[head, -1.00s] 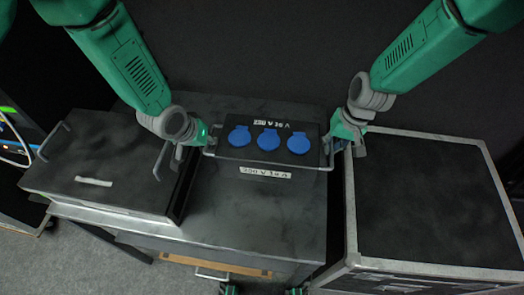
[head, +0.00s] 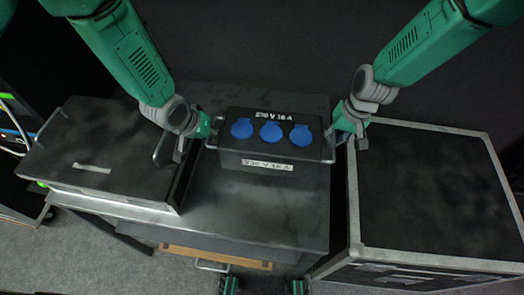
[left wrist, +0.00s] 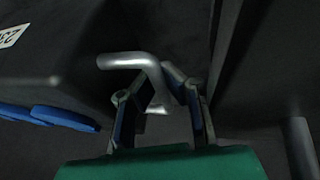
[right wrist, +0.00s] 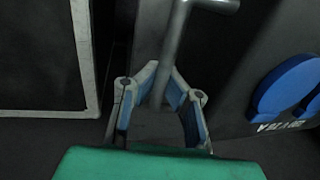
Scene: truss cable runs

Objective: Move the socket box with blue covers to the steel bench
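The black socket box (head: 230,157) with three blue covers is over the grey steel bench (head: 240,215), towards its right side. Its front label faces me. I cannot tell whether its underside touches the bench top. My left gripper (head: 192,145) is at the box's left handle (head: 212,137); in the left wrist view the fingers (left wrist: 168,85) are closed around the bent bar (left wrist: 135,60). My right gripper (head: 348,140) is at the right handle; in the right wrist view its fingers (right wrist: 163,85) close on the bar (right wrist: 173,42). The box also shows in both wrist views.
A dark case (head: 110,150) with handles covers the left part of the bench. A large black flight case (head: 435,190) with metal edges stands close on the right. A wooden-fronted drawer (head: 215,257) is under the bench's front. Bare bench top lies before the box.

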